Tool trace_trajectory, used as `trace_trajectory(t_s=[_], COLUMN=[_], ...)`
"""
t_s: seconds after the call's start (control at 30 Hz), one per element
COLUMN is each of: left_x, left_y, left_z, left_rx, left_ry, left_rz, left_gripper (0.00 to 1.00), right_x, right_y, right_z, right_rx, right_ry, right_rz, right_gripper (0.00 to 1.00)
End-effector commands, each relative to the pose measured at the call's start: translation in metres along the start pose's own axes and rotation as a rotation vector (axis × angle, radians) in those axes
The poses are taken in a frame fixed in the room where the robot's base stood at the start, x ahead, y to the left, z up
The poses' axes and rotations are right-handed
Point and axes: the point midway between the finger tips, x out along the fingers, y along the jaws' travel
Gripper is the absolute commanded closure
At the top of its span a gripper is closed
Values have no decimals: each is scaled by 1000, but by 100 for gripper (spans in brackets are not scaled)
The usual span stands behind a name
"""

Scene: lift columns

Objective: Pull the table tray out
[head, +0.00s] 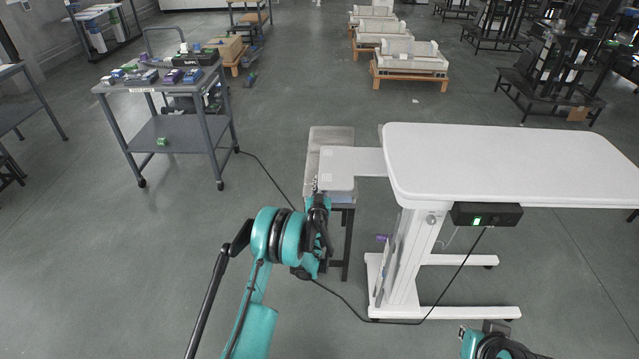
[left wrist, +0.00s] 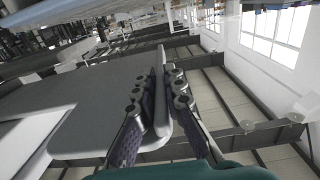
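The white table tray (head: 350,165) sticks out to the left of the white lift table (head: 500,155), at about the height of its top. My left gripper (head: 319,186) is at the tray's left front corner. In the left wrist view the fingers of my left gripper (left wrist: 160,85) lie on either side of the tray's edge, and the tray (left wrist: 90,130) spreads to the left. The fingers look closed on that edge, though the contact is partly hidden. Part of my right arm shows at the bottom right of the head view; its fingertips do not show.
A black control box (head: 487,215) with a green light hangs under the table's front, its cable on the floor. A grey cart (head: 180,133) with tools stands at the left.

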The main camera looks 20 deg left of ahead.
Motion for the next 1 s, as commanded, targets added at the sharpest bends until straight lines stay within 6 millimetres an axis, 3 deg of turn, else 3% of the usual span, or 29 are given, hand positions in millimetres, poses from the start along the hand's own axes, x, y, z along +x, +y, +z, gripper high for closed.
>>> trace_trajectory(t_s=[0.03, 0.1, 0.47, 0.8, 1.0], left_x=[0, 0, -4, -57, -74], left_y=[1, 1, 1, 1, 1], left_z=[0, 0, 0, 0, 0], left_rx=[1, 1, 1, 1, 1], left_ry=[0, 0, 0, 0, 0], left_rz=[1, 2, 2, 3, 1], left_gripper=[88, 69, 69, 69, 69], right_x=[0, 0, 0, 0, 0], right_y=[0, 0, 0, 0, 0], right_z=[0, 0, 0, 0, 0], right_rx=[0, 0, 0, 0, 0], right_ry=[0, 0, 0, 0, 0], right_rz=[0, 0, 0, 0, 0], right_gripper=[100, 100, 100, 100, 100])
